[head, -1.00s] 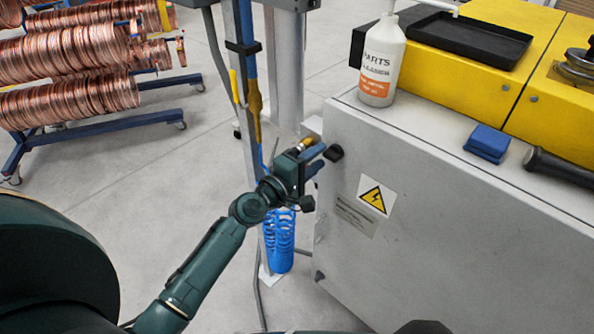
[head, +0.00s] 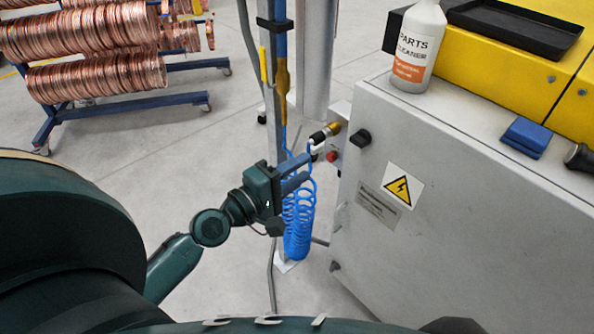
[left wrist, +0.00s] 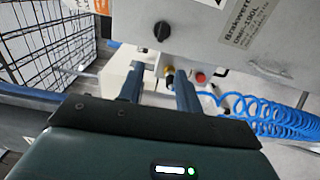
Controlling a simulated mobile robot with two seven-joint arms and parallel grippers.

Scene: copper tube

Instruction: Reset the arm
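My left gripper (head: 306,168) is dark green with two blue-grey fingers. It is in the middle of the head view, left of the grey cabinet, with its fingers apart and nothing visibly held. The fingers point toward a brass fitting (head: 324,134) on the cabinet's side, with a gap between them in the picture. In the left wrist view, the open fingers (left wrist: 158,72) stand in front of the brass fitting (left wrist: 168,71), which shows close to the right finger. My right gripper is not in view.
The grey cabinet (head: 400,245) has a black knob (head: 360,138) and red button (head: 331,156). A coiled blue hose (head: 299,235) hangs by a metal post near my gripper. Copper coils (head: 95,80) stand at back left.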

